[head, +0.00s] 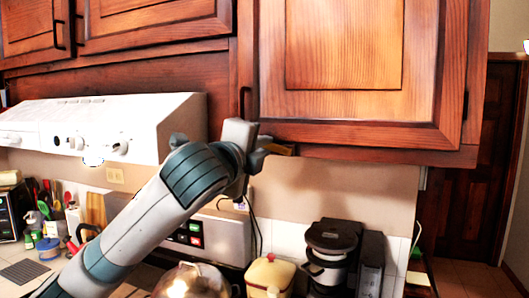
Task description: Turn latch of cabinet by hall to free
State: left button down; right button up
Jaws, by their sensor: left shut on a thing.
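The cabinet by the hall (342,45) is a reddish-brown wooden wall cabinet with its door closed, beside the hall at the right. A small brownish latch (281,149) shows at the lower left of its bottom edge. My left gripper (262,148) is at this latch, just under the door's lower left corner, and is shut on it. The gripper hides part of the latch, so its exact angle is hard to tell. A dark handle (245,103) is upright on the door's left side. My right gripper is not in view.
A white range hood (170,115) juts out to the left of my gripper. Below are a coffee maker (328,250), a yellow container (270,275) and a metal kettle (192,281). A dark hall door (455,185) stands at the right.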

pick_arm(q)
jog(key=shift+a+f+n+b, duration=0.1)
jog(key=shift+f+n+b, duration=0.2)
jog(key=shift+n, duration=0.35)
jog(key=shift+f+n+b, duration=0.25)
jog(key=shift+n+b, duration=0.05)
jog(key=shift+n, duration=0.35)
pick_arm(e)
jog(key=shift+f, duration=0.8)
pick_arm(q)
jog(key=c, duration=1.7)
grip_release()
jog(key=shift+c, duration=0.2)
jog(key=shift+s, duration=0.1)
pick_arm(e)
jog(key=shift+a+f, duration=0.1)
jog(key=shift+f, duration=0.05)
